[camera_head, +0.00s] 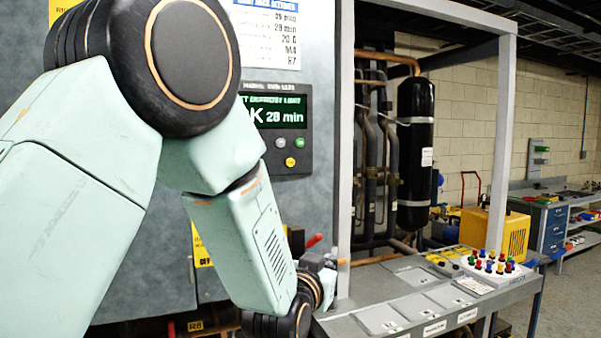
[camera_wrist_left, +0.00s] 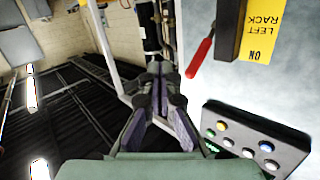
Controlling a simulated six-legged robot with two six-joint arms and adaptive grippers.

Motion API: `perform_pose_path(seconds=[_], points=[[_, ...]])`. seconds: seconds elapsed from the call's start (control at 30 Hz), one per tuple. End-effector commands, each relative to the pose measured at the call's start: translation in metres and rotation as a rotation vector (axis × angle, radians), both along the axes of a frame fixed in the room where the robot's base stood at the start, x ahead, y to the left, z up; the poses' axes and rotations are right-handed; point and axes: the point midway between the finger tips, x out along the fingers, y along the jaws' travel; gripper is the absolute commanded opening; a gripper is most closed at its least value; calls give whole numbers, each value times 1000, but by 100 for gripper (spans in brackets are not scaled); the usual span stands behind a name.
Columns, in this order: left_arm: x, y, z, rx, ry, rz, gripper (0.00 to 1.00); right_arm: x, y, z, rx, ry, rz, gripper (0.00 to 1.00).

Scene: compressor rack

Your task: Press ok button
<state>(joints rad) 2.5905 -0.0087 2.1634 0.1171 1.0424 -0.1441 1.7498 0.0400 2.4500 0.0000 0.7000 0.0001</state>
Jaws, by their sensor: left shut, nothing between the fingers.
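A dark control panel (camera_head: 285,130) is on the grey cabinet front, with a lit green display reading "28 min". Below the display are a pale button (camera_head: 280,143), a green button (camera_head: 299,142) and a yellow button (camera_head: 290,162); their labels are too small to read. My arm covers the panel's left part. In the left wrist view the panel (camera_wrist_left: 290,140) appears upside down at lower right, with several small buttons. My left gripper (camera_wrist_left: 159,72) is shut and empty, apart from the panel, pointing away from it. In the head view my forearm and wrist mostly hide it.
A red handle (camera_wrist_left: 200,57) sticks out near a yellow "LEFT RACK ON" label (camera_wrist_left: 262,38). A white frame post (camera_head: 345,150) stands right of the cabinet, with pipes and a black tank (camera_head: 414,150) behind. A grey bench (camera_head: 375,318) with several coloured knobs lies at lower right.

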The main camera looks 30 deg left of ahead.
Motion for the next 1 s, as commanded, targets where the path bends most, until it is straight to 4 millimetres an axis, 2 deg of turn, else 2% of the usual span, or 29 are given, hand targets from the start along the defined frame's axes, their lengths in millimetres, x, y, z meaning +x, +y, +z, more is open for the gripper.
perform_pose_path(seconds=[0.03,0.3,0.4,0.5,0.6,0.7,1.0], points=[[4,1,27,10,-48,3,0,0,0,8,0,0,0,40],[14,6,139,71,-295,38,0,0,0,26,0,0,0,40],[14,8,173,101,-386,59,0,0,0,29,0,0,0,40],[13,12,198,141,-478,89,0,0,0,27,0,0,0,40],[10,15,215,179,-545,116,0,0,0,27,0,0,0,40],[6,16,220,206,-573,131,0,0,0,26,0,0,0,40],[6,16,221,219,-574,133,0,0,0,26,0,0,0,40]])
